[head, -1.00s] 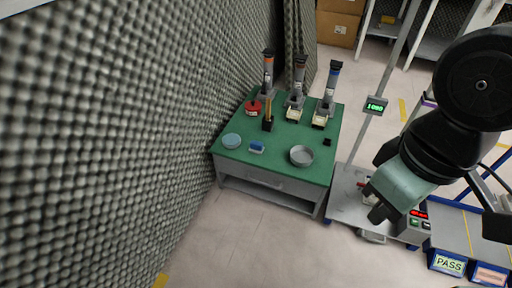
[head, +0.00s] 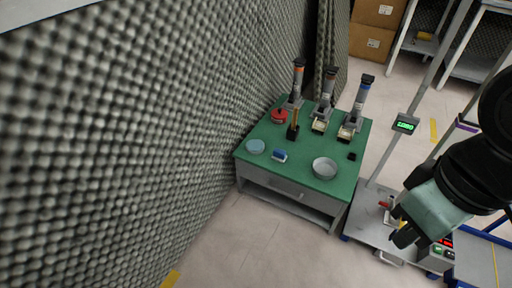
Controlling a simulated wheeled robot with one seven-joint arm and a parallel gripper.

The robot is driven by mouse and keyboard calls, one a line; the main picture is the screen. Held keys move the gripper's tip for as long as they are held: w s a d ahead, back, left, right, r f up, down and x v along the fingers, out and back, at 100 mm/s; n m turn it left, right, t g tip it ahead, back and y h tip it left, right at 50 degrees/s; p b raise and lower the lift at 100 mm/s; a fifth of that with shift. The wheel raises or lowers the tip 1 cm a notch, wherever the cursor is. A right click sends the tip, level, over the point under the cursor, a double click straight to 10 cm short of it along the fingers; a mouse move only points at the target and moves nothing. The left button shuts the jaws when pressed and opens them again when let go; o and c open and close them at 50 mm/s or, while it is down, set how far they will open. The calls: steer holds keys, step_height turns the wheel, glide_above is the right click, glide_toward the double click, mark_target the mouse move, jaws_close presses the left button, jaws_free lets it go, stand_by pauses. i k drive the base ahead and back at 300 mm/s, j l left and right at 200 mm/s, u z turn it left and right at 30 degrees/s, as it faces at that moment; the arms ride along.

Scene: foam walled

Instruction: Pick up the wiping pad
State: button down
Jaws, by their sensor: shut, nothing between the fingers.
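The wiping pad looks to be the small block with a blue top and pale underside (head: 279,155), lying near the front edge of the green-topped table (head: 262,174). My gripper (head: 400,236) is at the lower right, shut and empty. It is well apart from the pad, to its right and in front of a grey platform scale. Nothing covers the pad in the head view.
A light blue disc (head: 255,146) lies left of the pad and a grey round dish (head: 325,168) right of it. A red round item (head: 280,116), a dark holder (head: 293,132) and several upright tools stand behind. The foam wall (head: 130,140) borders the table's left.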

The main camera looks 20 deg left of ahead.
mark_target(279, 155)
steer(key=i+j+u, duration=0.35)
steer(key=i+j, duration=0.15)
steer(key=i+j+u, duration=0.35)
steer(key=i+j, duration=0.1)
steer(key=i, duration=0.1)
